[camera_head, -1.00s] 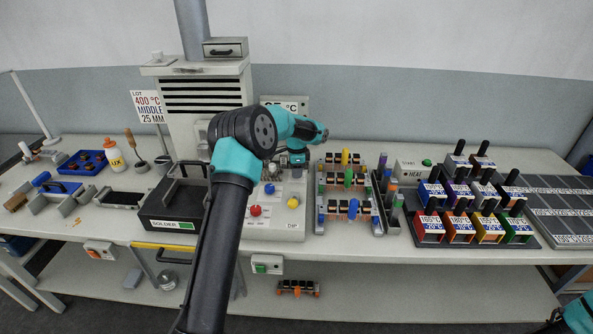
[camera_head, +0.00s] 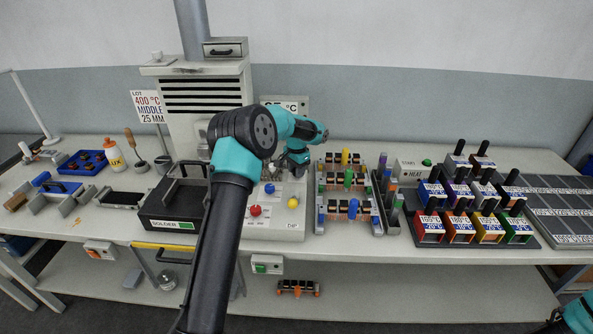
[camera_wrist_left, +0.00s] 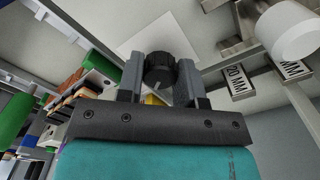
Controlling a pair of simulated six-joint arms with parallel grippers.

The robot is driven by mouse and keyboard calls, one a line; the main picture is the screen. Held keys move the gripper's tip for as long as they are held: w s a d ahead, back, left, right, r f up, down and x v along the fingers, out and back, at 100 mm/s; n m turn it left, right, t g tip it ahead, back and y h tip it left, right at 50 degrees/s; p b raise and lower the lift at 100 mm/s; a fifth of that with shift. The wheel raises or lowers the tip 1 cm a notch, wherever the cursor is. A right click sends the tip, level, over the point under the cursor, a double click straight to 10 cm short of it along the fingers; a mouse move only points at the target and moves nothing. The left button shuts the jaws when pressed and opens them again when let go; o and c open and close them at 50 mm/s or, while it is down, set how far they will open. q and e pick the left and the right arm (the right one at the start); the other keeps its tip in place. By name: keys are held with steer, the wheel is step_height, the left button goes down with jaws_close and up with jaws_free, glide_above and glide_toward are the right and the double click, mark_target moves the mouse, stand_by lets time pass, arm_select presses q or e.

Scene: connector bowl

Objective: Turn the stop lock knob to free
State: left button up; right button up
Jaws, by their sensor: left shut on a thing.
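The stop lock knob (camera_wrist_left: 160,68) is a round black ribbed knob with a pale pointer mark, in front of a pale plate in the left wrist view. My left gripper (camera_wrist_left: 159,82) is shut on it, with one grey finger on each side. In the head view my left gripper (camera_head: 298,163) points down at the right rear of the pale control panel (camera_head: 275,226). The knob is hidden there behind the gripper and arm. My right gripper is not in view.
The panel has a red knob (camera_head: 256,211), a blue knob (camera_head: 269,188) and a yellow knob (camera_head: 293,203). A rack with connectors (camera_head: 346,209) stands close right of the gripper. The black solder tray (camera_head: 172,226) is left of my arm.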

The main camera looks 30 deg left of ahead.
arm_select(q)
steer(key=n, duration=0.5)
steer(key=shift+n, duration=0.3)
steer(key=n, duration=0.5)
steer(key=shift+n, duration=0.3)
steer(key=o, duration=0.9)
steer(key=shift+r, duration=0.1)
step_height(320, 180, up, 17)
steer(key=shift+d+r, duration=0.1)
steer(key=shift+r, duration=0.05)
stand_by(0.4)
